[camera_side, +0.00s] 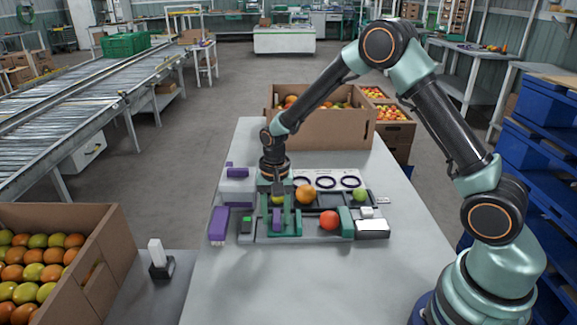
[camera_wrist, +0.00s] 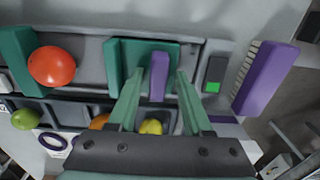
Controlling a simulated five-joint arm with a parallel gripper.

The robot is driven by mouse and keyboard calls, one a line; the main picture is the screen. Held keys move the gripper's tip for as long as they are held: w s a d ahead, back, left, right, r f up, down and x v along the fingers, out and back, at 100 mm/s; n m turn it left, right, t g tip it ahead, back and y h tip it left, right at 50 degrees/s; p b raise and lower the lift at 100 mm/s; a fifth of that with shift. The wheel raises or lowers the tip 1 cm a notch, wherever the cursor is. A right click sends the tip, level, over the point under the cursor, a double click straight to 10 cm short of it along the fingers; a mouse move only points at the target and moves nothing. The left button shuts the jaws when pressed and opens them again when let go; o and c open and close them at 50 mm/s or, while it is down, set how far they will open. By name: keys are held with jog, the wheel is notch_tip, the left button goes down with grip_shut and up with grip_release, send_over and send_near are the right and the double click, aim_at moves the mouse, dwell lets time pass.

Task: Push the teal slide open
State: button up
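A teal slide piece (camera_side: 298,222) with an upright edge sits in the tray of the fixture, and it shows in the wrist view (camera_wrist: 112,66). An upright purple bar (camera_wrist: 158,75) stands beside it over the teal plate; it also shows in the side view (camera_side: 277,222). My gripper (camera_wrist: 161,72) is open, its two teal fingers pointing down around the purple bar with gaps on both sides. In the side view my gripper (camera_side: 279,212) is low over the fixture. Whether a finger touches the teal piece I cannot tell.
A red tomato (camera_side: 329,220) lies right of the slide, beside another teal block (camera_side: 345,222). Yellow, orange (camera_side: 306,194) and green (camera_side: 360,195) fruit sit in the back row. A green indicator (camera_side: 247,225) and purple bar (camera_side: 218,224) stand left. The front table is clear.

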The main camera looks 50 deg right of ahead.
aim_at(276, 215)
jog(key=shift+s+r, duration=0.2)
jog(key=shift+r, duration=1.65)
jog(key=shift+r, duration=3.5)
jog(key=shift+r, duration=0.1)
jog(key=s+r+n+t, duration=0.5)
jog(key=s+r+n, duration=0.4)
jog(key=s, duration=0.7)
notch_tip(276, 215, up, 3)
jog(key=shift+d+f, duration=0.15)
jog(key=shift+d, duration=0.3)
